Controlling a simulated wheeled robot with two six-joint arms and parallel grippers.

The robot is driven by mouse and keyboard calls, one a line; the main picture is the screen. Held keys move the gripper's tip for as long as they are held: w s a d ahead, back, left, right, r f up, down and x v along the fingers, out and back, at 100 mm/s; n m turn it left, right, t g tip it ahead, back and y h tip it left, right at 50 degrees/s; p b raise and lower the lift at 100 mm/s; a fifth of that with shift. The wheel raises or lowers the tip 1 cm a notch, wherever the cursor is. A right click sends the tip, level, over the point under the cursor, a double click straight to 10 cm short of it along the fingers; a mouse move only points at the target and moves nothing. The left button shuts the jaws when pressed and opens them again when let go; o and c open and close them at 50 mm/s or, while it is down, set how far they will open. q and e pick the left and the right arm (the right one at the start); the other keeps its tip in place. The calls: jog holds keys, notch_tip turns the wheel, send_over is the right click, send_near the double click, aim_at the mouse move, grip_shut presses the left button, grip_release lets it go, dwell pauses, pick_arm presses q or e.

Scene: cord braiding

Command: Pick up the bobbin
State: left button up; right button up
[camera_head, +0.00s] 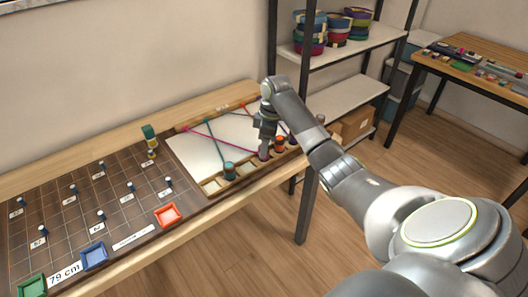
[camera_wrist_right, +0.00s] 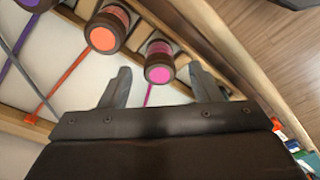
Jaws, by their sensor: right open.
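The pink-topped bobbin (camera_wrist_right: 159,62) stands just beyond and between the two fingertips of my right gripper (camera_wrist_right: 162,84) in the right wrist view. The fingers are apart and nothing is held between them. In the head view my right gripper (camera_head: 265,147) points down over the row of bobbins at the white board's front edge and mostly hides the pink one. An orange-topped bobbin (camera_wrist_right: 105,31) stands beside it, also seen in the head view (camera_head: 280,143). A teal bobbin (camera_head: 229,171) stands to the left. My left gripper is not in view.
Coloured cords run across the white board (camera_head: 207,149). A gridded board (camera_head: 115,208) with small pegs lies to the left, with red (camera_head: 167,215), blue (camera_head: 94,255) and green (camera_head: 33,286) trays. A dark shelf post (camera_head: 308,205) stands close to my right arm.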

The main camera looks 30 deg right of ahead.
jog(key=shift+w+a+f, duration=0.1)
jog(key=shift+a+f, duration=0.05)
jog(key=shift+f, duration=1.05)
jog(key=c, duration=1.1)
jog(key=shift+r+b, duration=0.4)
jog(key=shift+r, duration=4.65)
